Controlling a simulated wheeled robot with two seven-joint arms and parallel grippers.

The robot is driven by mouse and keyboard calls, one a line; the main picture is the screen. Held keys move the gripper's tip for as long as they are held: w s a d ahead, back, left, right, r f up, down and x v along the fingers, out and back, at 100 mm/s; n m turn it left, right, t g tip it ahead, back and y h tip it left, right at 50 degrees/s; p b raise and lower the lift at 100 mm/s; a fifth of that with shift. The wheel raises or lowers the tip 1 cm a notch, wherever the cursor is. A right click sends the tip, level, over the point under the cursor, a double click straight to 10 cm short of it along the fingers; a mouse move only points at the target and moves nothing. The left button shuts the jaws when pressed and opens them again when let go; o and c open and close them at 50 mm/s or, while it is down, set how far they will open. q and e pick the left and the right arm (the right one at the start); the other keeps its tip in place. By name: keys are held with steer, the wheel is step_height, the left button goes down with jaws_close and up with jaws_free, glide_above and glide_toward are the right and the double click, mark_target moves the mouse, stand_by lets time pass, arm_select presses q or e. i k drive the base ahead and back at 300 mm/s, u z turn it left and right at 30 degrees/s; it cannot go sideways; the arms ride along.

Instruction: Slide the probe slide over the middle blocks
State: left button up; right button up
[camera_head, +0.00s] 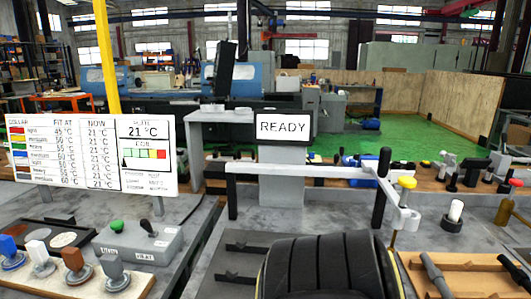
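A pale horizontal rail (300,172) spans above a large dark ribbed cylinder (330,262) in the head view. At the rail's right end is what looks like the probe slide (403,217), a pale bracket with a yellow knob (406,182) on top and a thin brass-coloured tip below. The slide sits by the cylinder's right end. Neither gripper is in view.
A READY screen (283,126) stands behind the rail. A collar temperature board (90,155) is at left, above a grey control box (138,243) with a green button and coloured-handled stamps. A wooden tray (460,272) with dark tools lies at right.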

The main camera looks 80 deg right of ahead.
mark_target(380, 168)
steer(key=u, duration=0.2)
steer(key=k, duration=1)
steer(key=z, duration=1.3)
